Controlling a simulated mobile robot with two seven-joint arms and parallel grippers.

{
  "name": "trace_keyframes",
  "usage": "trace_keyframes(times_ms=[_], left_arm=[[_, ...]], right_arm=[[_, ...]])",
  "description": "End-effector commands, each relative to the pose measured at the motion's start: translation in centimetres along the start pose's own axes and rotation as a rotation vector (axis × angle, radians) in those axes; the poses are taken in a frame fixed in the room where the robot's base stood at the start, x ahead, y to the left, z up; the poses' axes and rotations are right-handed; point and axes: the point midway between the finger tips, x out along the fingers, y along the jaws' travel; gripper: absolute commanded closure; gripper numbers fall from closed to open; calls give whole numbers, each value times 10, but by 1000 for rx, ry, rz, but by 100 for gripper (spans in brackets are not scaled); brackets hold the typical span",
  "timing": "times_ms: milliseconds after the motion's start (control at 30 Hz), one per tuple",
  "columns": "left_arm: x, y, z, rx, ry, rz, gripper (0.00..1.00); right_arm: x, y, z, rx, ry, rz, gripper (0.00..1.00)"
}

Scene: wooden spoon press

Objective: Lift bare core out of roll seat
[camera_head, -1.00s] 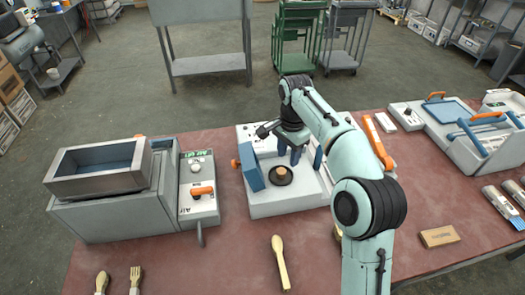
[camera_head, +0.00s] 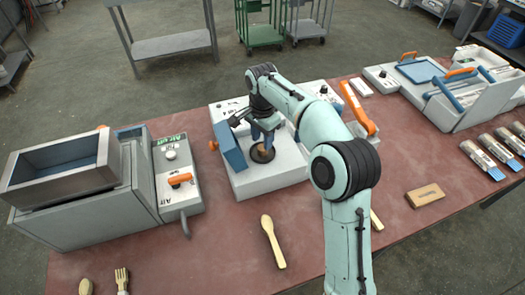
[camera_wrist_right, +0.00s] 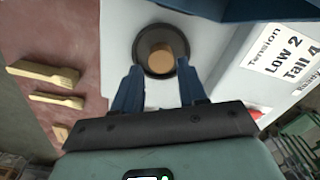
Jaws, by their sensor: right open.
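The bare core (camera_head: 263,151) is a short tan cylinder standing upright in the round black roll seat (camera_head: 262,158) on a white machine (camera_head: 268,179). It also shows in the right wrist view (camera_wrist_right: 160,57), in the middle of the black seat (camera_wrist_right: 143,40). My right gripper (camera_head: 263,137) is open with its blue fingers just over the core. In the right wrist view its fingertips (camera_wrist_right: 158,70) point at the seat, one on each side of the core. I cannot tell whether they touch it. My left gripper is not in view.
A blue panel (camera_head: 229,146) stands on the machine close left of the seat. An orange lever (camera_head: 358,107) is at its right. A grey hopper machine (camera_head: 72,190) stands left. A wooden spoon (camera_head: 273,243) and a wooden block (camera_head: 425,195) lie in front on the red table (camera_head: 205,262).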

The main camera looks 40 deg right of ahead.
Motion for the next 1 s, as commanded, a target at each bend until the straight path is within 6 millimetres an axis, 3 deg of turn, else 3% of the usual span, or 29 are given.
trace_keyframes(times_ms=[200, 500, 600, 633, 1000], left_arm=[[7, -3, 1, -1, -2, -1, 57], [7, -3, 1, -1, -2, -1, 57], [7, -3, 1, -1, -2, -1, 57], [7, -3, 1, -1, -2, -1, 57], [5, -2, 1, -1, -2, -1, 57]], right_arm=[[33, 0, 0, 0, -1, 3, 58], [36, -1, 0, -1, 0, 0, 58], [36, -1, 0, 0, 0, 0, 91], [36, -1, 0, 0, 0, 0, 95], [27, -1, 0, 0, 1, -2, 95]])
